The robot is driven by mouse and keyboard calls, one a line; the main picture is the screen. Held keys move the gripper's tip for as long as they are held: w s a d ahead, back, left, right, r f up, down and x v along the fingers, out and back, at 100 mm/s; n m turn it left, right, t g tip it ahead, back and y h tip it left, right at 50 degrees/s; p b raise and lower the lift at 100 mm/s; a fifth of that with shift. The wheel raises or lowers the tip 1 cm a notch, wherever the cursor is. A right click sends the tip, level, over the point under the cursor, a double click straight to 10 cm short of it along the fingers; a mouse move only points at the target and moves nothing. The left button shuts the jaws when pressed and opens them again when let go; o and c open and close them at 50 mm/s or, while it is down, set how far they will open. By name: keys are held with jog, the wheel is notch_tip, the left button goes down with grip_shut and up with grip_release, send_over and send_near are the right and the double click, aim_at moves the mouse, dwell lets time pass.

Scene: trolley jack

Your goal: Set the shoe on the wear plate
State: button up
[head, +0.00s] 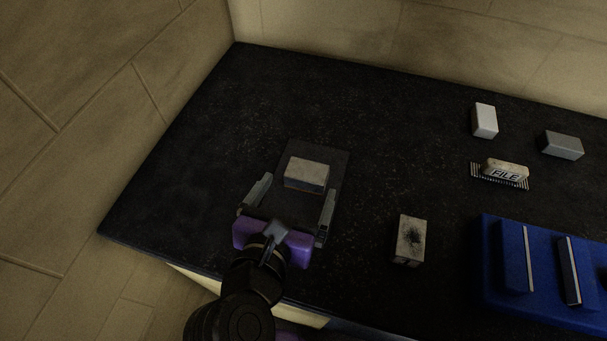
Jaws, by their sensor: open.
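A pale, worn block (307,173), which looks like the shoe, sits on a flat dark plate (318,156), likely the wear plate, left of the table's middle. My gripper (298,185) is purple with grey fingers and comes in from the front edge. Its jaws are wide open, one finger to the left of the block and one to the right, with clear gaps. I see no contact between fingers and block. The near part of the plate is partly hidden by my gripper.
A block with a black splash mark (411,236) stands to the right. Farther right are a white block (485,120), a grey block (563,145), a block marked FILE (506,172) on a striped strip, and a blue slotted holder (490,265). The black tabletop (280,95) is clear behind the plate.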

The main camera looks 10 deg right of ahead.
jog(key=v, duration=0.4)
jog(key=shift+s+a+r, duration=0.15)
jog(key=shift+s, duration=0.2)
jog(key=shift+s, duration=0.1)
